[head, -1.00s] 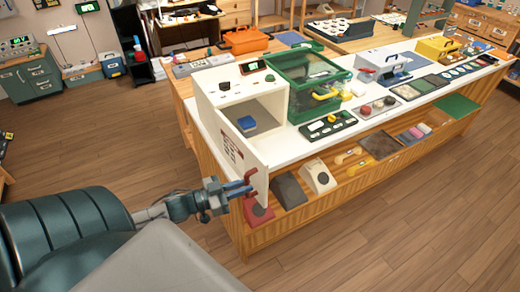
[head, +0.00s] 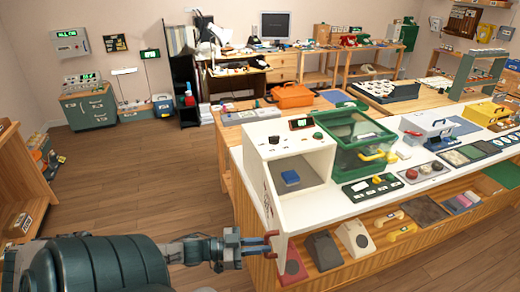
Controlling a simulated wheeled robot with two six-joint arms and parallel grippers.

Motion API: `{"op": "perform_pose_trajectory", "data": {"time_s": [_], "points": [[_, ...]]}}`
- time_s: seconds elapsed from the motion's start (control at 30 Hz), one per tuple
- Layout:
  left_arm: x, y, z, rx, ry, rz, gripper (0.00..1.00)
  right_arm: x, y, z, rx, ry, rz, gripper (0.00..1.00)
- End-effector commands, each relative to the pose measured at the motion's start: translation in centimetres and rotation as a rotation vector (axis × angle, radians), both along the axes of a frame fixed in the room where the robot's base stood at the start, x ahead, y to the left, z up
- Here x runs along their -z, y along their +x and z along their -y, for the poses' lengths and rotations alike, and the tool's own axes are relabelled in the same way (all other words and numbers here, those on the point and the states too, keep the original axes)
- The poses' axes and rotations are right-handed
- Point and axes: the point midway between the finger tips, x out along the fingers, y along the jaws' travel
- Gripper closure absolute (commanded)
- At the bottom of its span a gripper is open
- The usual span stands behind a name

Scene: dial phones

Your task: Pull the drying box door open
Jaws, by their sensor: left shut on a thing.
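The white drying box (head: 262,143) stands at the near left end of the long counter. Its door (head: 279,218) is open, swung out toward me from the box's left side, and I see it at a steep angle. The inside shows, with a small blue block (head: 290,177) in it. My right gripper is not in view.
A green clear-sided box (head: 355,145) stands right of the drying box on the white counter top (head: 338,197). Telephones and a dark red item (head: 293,266) sit on the shelf below, close to the door. The wooden floor (head: 150,185) to the left is clear.

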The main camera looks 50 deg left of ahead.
Motion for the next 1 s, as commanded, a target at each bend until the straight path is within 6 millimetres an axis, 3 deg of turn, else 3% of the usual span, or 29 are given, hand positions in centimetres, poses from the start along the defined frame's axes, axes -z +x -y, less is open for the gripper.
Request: {"op": "perform_pose_trajectory", "data": {"time_s": [0.03,0.07,0.13,0.17,0.57,1.0], "points": [[0.0,0.1,-0.1,-0.003,0.001,-0.002,1.0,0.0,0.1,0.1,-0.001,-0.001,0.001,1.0],[0.0,0.1,-0.1,-0.003,0.001,0.0,0.8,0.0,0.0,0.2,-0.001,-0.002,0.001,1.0],[0.0,0.1,-0.1,-0.003,0.001,0.0,0.66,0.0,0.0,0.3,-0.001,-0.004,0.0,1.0],[0.0,0.1,-0.1,-0.002,0.001,0.0,0.64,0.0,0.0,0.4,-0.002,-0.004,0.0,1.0],[-0.1,-0.7,-0.6,0.002,0.001,-0.003,0.64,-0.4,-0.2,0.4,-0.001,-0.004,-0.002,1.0],[0.0,-7.0,-5.3,0.0,0.002,-0.006,0.64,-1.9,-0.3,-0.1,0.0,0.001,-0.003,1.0]]}}
